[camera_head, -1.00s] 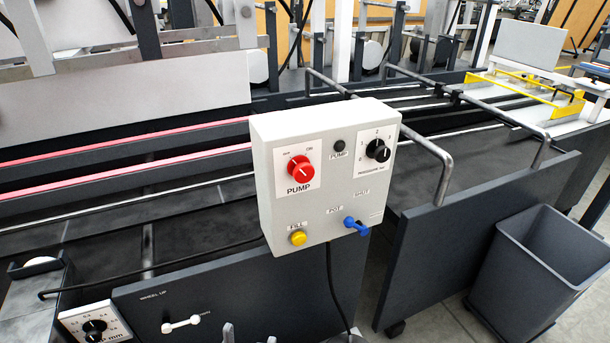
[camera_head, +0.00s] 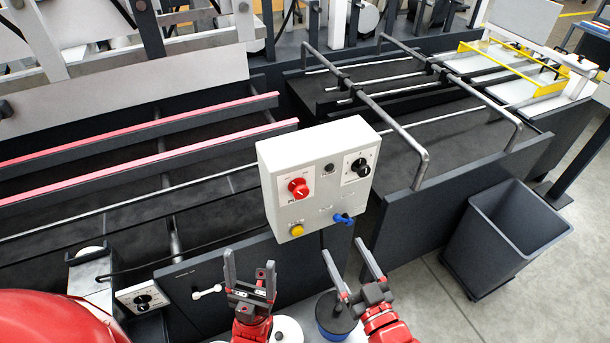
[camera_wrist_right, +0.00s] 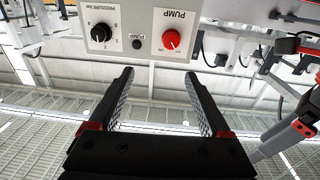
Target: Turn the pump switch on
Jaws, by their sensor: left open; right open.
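The pump switch is a red rotary knob (camera_head: 299,188) on a white plate, on the front of a light grey control box (camera_head: 316,218). It also shows in the right wrist view (camera_wrist_right: 171,39), top centre, beyond the fingertips. Its pointer is too small to read surely in the head view. My left gripper (camera_head: 250,270) is open and empty, below and left of the box, with its fingers up. My right gripper (camera_head: 346,250) is open and empty, just below the box. In the right wrist view its fingers (camera_wrist_right: 158,78) are apart and do not touch the knob.
A dark bin (camera_head: 515,235) stands on the floor at right. A round dark-topped object (camera_head: 335,312) is low between my grippers.

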